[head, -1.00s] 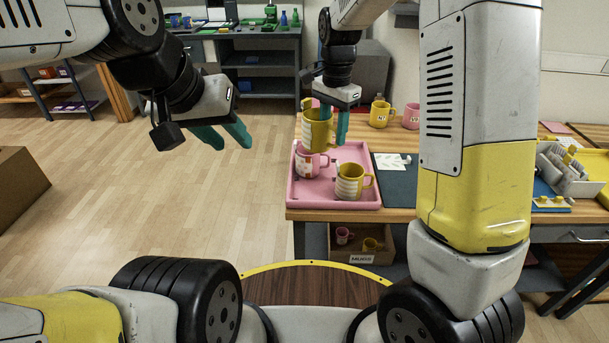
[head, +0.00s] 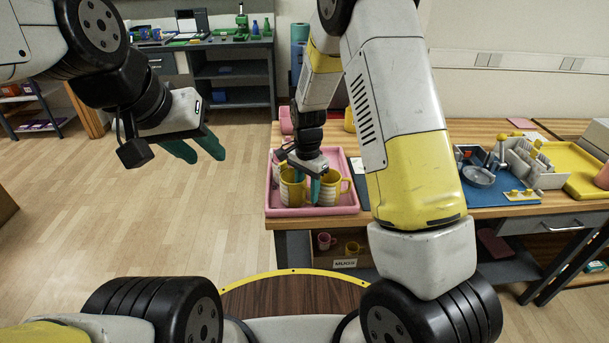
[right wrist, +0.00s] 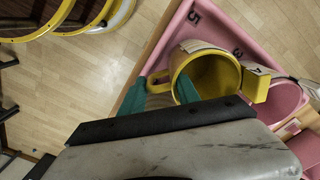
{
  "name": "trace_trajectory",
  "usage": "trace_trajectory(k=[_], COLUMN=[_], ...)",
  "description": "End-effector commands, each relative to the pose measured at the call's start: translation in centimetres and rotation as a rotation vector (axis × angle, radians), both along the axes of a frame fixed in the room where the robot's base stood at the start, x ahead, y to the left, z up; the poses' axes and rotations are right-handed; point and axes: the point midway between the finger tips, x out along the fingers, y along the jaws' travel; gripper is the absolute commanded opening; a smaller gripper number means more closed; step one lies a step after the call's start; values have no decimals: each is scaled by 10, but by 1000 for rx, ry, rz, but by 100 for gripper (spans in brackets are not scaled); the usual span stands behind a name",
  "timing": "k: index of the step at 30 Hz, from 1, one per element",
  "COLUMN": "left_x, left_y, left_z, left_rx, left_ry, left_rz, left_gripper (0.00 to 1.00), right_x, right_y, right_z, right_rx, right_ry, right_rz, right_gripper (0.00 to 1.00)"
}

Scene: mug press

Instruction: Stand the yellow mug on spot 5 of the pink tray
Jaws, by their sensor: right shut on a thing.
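The yellow mug (head: 290,192) is between the teal fingers of my right gripper (head: 304,178), low at the front-left corner of the pink tray (head: 347,210). It looks upright; I cannot tell whether its base touches the tray. My left gripper (head: 195,152) is open and empty over the floor, far left of the tray.
To the right are a blue mat (head: 484,190) with parts, a grey bin (head: 535,168) and a yellow tray (head: 580,165). More mugs sit on the lower shelf.

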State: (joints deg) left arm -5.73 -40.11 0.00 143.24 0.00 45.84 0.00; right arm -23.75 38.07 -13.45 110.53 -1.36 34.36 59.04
Motion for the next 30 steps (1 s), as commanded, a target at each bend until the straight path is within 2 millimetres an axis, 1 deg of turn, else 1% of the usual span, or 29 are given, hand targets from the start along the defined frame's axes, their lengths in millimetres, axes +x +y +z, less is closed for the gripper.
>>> trace_trajectory(k=[12, 13, 15, 16, 26, 29, 30], left_x=[0, 0, 0, 0, 0, 0, 0], left_y=[0, 0, 0, 0, 0, 0, 0], left_z=[0, 0, 0, 0, 0, 0, 0], left_rx=[0, 0, 0, 0, 0, 0, 0], left_ry=[0, 0, 0, 0, 0, 0, 0], left_rz=[0, 0, 0, 0, 0, 0, 0], left_gripper=[36, 36, 36, 36, 36, 36, 36], right_x=[1, 0, 0, 0, 1, 1, 1], right_y=[0, 0, 0, 0, 0, 0, 1], right_z=[-6, -6, -6, -6, -3, 5, 11], right_rx=[1, 1, 1, 1, 1, 1, 1], right_ry=[-2, -1, -1, -1, -2, -4, -5], right_rz=[0, 0, 0, 0, 0, 0, 0], right_gripper=[0, 44, 58, 60, 60, 60, 60])
